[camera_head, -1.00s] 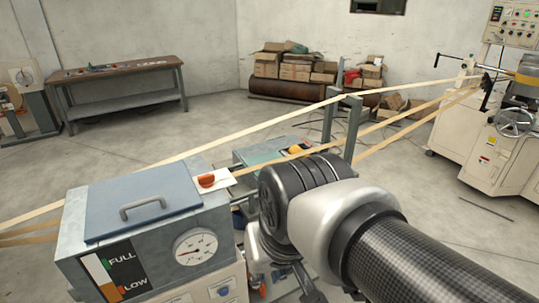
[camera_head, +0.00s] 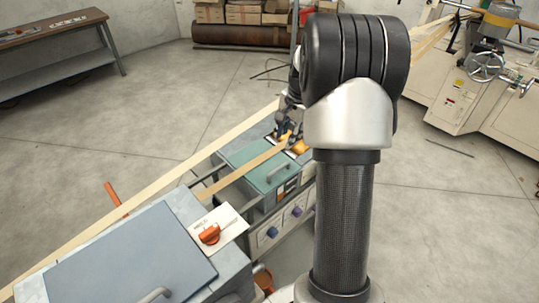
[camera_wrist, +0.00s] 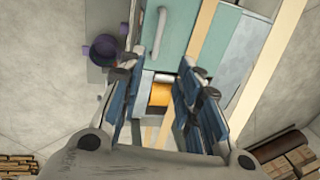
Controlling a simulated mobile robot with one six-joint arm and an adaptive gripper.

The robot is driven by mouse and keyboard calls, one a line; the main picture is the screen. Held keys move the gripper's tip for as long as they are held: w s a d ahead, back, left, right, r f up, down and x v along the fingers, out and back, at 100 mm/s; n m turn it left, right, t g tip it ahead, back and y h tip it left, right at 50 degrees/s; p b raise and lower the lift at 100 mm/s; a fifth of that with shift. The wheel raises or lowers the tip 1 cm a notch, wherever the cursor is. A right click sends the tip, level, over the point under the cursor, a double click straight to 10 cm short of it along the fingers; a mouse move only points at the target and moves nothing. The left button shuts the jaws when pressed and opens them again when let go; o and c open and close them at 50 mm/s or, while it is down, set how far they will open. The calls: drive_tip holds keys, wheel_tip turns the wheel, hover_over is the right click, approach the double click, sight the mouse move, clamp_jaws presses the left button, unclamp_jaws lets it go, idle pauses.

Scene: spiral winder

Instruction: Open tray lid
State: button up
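A teal-green lid (camera_head: 254,165) with a grey bar handle (camera_head: 278,172) lies flat and closed on the farther machine box. It also shows at the top of the wrist view (camera_wrist: 190,28), its pale handle (camera_wrist: 160,32) above and between my fingertips. A larger grey-blue lid (camera_head: 120,265) with a handle (camera_head: 156,295) lies closed on the nearer box. My gripper (camera_wrist: 156,66) is open and empty, with blue pads. In the head view my gripper (camera_head: 285,133) is small, partly hidden by my arm, at the far end of the green box.
Tan strips (camera_head: 150,205) run diagonally past both boxes and cross the wrist view (camera_wrist: 270,80). A yellow part (camera_wrist: 160,93) lies between my fingers. An orange knob on a white plate (camera_head: 209,233) sits on the nearer box.

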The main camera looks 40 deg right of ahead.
sight(278, 169)
drive_tip(key=w+f+b, duration=0.1)
drive_tip(key=f, duration=0.4)
drive_tip(key=w+f+b, duration=0.1)
drive_tip(key=f, duration=0.5)
drive_tip(key=w+f+b, duration=0.1)
drive_tip(key=f+b, duration=0.1)
drive_tip(key=f, duration=0.3)
drive_tip(key=shift+a+f, duration=0.15)
clamp_jaws()
